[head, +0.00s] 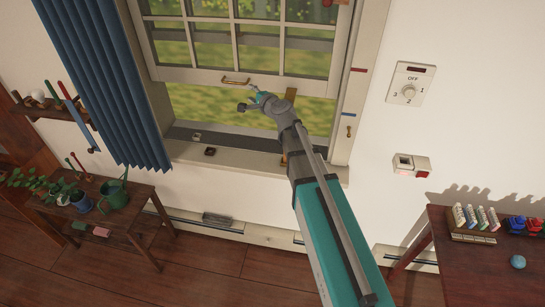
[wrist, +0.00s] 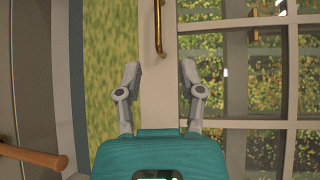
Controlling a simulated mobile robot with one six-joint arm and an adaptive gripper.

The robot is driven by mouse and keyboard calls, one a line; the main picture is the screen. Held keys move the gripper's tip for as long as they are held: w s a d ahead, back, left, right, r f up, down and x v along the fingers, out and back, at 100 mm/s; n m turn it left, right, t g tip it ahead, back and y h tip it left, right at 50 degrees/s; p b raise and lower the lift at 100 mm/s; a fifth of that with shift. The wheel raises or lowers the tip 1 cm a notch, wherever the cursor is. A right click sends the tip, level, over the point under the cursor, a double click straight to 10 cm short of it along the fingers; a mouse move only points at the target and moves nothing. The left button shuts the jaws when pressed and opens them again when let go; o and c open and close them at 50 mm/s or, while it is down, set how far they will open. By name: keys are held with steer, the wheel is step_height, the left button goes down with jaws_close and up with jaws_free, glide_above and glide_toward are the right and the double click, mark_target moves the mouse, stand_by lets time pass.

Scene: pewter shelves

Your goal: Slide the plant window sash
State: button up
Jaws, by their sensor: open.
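The window sash (head: 205,75) is a white paned frame, raised with an open gap below its bottom rail. A brass handle (head: 236,81) is fixed on that rail. In the wrist view, turned sideways, the handle (wrist: 158,30) shows at the top on the white rail (wrist: 159,95). My gripper (head: 250,101) is just below and right of the handle in the head view. In the wrist view my gripper (wrist: 160,68) has its two fingers spread apart and empty, with the handle beyond the tips, roughly between them. I see no contact with the handle.
A blue curtain (head: 100,80) hangs left of the window. A plant bench (head: 135,195) with a green watering can (head: 115,195) stands at lower left. A dial (head: 409,92) is on the right wall, and a table (head: 460,275) stands at lower right. The sill (head: 250,160) has small items.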

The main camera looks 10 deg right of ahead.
steer(key=s+d+f+n+g+h, duration=0.1)
steer(key=s+d+f+n+g, duration=0.1)
steer(key=s+f+n+g, duration=0.3)
steer(key=s+d+f+n+g+h, duration=0.1)
steer(key=s+d+f+n+g, duration=0.2)
steer(key=s, duration=1)
steer(key=shift+f+n+g+h+b, duration=0.4)
steer(key=shift+f+n+g, duration=0.5)
steer(key=shift+f+n, duration=1.45)
steer(key=shift+w+f+m, duration=0.1)
steer(key=shift+f+m, duration=0.45)
steer(key=shift+a, duration=0.1)
steer(key=w+a+r+m+t+y, duration=0.1)
steer(key=w+a+r+m+t, duration=0.1)
steer(key=w+r+m+t, duration=0.3)
steer(key=w+a+r+m+t+y, duration=0.1)
steer(key=w+a+r+m+t, duration=0.2)
steer(key=w, duration=1)
step_height(320, 180, up, 5)
steer(key=m+t, duration=0.1)
steer(key=m, duration=0.2)
steer(key=shift+r+m+t+y, duration=0.15)
steer(key=shift+m+t+y, duration=0.25)
steer(key=shift+w, duration=0.15)
